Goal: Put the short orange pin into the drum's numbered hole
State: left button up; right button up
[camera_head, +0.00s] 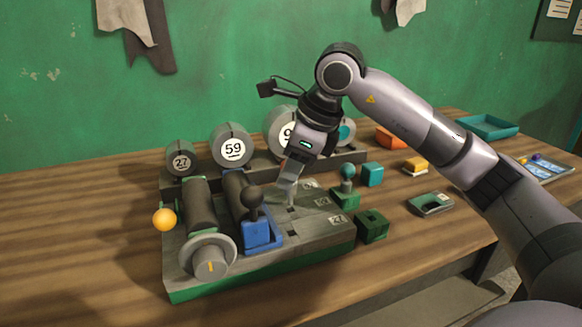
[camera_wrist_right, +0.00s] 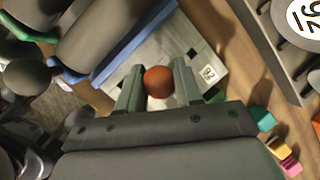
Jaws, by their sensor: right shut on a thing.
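My right gripper (camera_head: 285,192) reaches down over the grey base plate (camera_head: 322,232). In the right wrist view its two fingers (camera_wrist_right: 159,88) are closed on the orange pin (camera_wrist_right: 159,80), whose round brownish-orange head shows between them. The pin's lower end is hidden, so I cannot tell whether it is in a hole. In the head view a dark hole (camera_head: 292,208) is close below the fingertips. Numbered drums stand behind: 27 (camera_head: 181,151), 59 (camera_head: 231,136) and one partly hidden by my gripper (camera_head: 281,115). My left gripper is not in view.
On the plate's left are dark rollers (camera_head: 201,208), a grey knob (camera_head: 209,262) and a blue block with a black ball handle (camera_head: 257,232). A yellow-orange ball (camera_head: 164,219) is at its left edge. Green blocks (camera_head: 372,228) and a teal cube (camera_head: 372,173) stand right.

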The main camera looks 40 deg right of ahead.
jog(key=shift+f, duration=0.15)
jog(key=shift+f+b, duration=0.5)
jog(key=shift+b, duration=0.05)
jog(key=shift+f, duration=0.15)
jog(key=shift+f, duration=0.2)
dwell(0.4)
jog(key=shift+f+b, duration=0.6)
jog(key=shift+b, duration=0.05)
jog(key=o, duration=1.1)
jog(key=shift+o, duration=0.2)
